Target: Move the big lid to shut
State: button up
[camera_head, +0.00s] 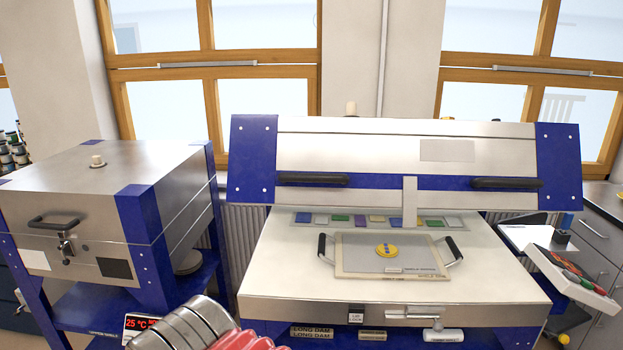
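The big lid (360,155) is a wide steel lid with blue ends and two black handles. It stands raised and tilted open at the back of the large kiln (268,270), clear of the pale bed. A narrow pale upright strip (410,202) shows in front of the lid's lower middle; I cannot tell whether it touches the lid. A board with two side handles (348,266) lies on the bed, with a yellow disc (386,251) with blue dots on it.
A smaller kiln (100,190) with its lid down stands at the left on a blue stand. A row of coloured tiles (340,218) lies along the bed's back. A latch bar (412,313) sits on the kiln front. A button panel (570,272) is at the right.

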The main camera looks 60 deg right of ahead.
aim_at(410, 165)
jog(key=i, duration=1)
